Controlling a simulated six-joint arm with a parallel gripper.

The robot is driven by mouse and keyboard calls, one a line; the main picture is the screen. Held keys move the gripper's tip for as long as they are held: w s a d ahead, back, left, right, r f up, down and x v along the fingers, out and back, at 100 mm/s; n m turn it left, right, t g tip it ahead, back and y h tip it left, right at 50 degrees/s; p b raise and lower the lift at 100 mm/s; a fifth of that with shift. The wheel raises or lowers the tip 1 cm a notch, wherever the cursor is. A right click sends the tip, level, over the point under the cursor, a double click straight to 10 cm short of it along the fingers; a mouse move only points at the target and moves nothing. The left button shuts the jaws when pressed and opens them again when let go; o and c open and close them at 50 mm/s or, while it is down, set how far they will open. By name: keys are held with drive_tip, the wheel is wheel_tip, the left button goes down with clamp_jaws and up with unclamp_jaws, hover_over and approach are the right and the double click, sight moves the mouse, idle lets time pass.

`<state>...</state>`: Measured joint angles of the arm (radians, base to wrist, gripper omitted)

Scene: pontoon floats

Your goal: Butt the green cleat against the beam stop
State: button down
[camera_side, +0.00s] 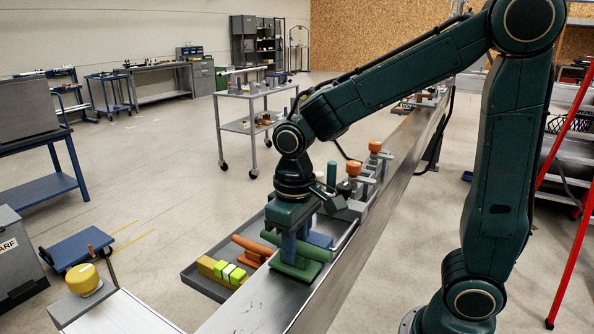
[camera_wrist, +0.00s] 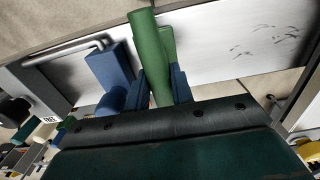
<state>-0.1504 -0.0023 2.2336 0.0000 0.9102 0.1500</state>
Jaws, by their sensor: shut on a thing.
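The green cleat (camera_side: 297,258) is at the near end of the row of fittings on the long metal beam (camera_side: 262,301). It also shows in the wrist view (camera_wrist: 148,50), lying lengthwise away from me. My gripper (camera_side: 290,250) points down with blue fingers shut on the cleat; in the wrist view the fingers (camera_wrist: 158,88) lie on both sides of it. A blue block (camera_wrist: 109,68) stands just left of the cleat there, with a narrow gap. I cannot pick out the beam stop for certain, nor tell whether the cleat rests on the beam.
A shallow grey tray (camera_side: 193,277) beside the beam holds an orange cleat (camera_side: 253,248) and a yellow-green piece (camera_side: 221,270). Clamps with orange knobs (camera_side: 375,146) stand farther along the beam. A grey bent rod (camera_wrist: 66,53) reaches the blue block. The beam's near end is bare.

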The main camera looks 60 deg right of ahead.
drive_tip(key=shift+d, duration=1)
idle(0.4)
drive_tip(key=shift+f, duration=0.2)
idle(0.6)
drive_tip(key=c, duration=1.1)
unclamp_jaws()
drive_tip(key=shift+r, duration=0.1)
wheel_tip(320, 180, up, 14)
drive_tip(key=shift+a+f, duration=0.15)
drive_tip(key=shift+s, duration=0.15)
